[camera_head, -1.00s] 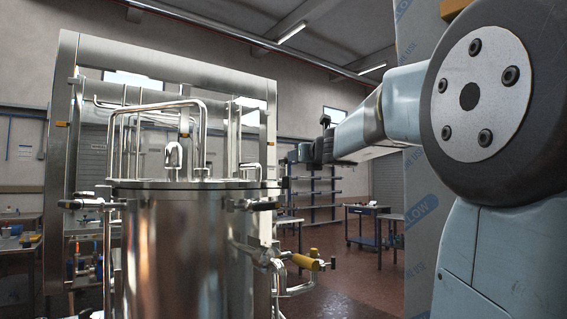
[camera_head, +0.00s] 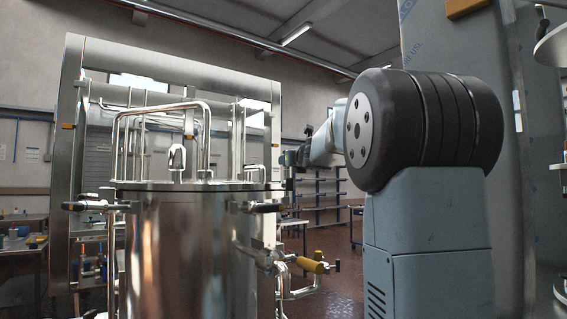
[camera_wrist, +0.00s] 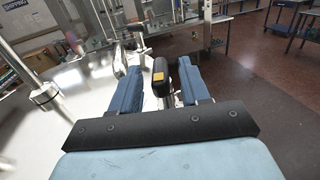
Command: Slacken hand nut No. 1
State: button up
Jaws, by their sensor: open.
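A steel vessel (camera_head: 185,250) with a flat lid (camera_head: 195,185) stands left of centre in the head view. Hand nuts with dark handles sit at its rim, one at front left (camera_head: 85,206) and one at front right (camera_head: 262,208). In the wrist view, a black hand nut with an orange label (camera_wrist: 159,76) stands between the two blue fingers of my gripper (camera_wrist: 158,66). The fingers are open on either side of it, with a gap visible. I cannot read a number on it. In the head view, my gripper (camera_head: 290,158) is at the lid's right edge, small and partly hidden.
Bent steel pipes (camera_head: 160,108) rise above the lid, inside a large steel frame (camera_head: 67,140). A yellow-handled valve (camera_head: 311,267) projects from the vessel's lower right. A work table (camera_head: 25,245) stands at far left. Open floor (camera_head: 335,245) lies behind, right of the vessel.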

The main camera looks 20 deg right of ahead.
jog(key=shift+w, duration=1.3)
jog(key=shift+c, duration=0.4)
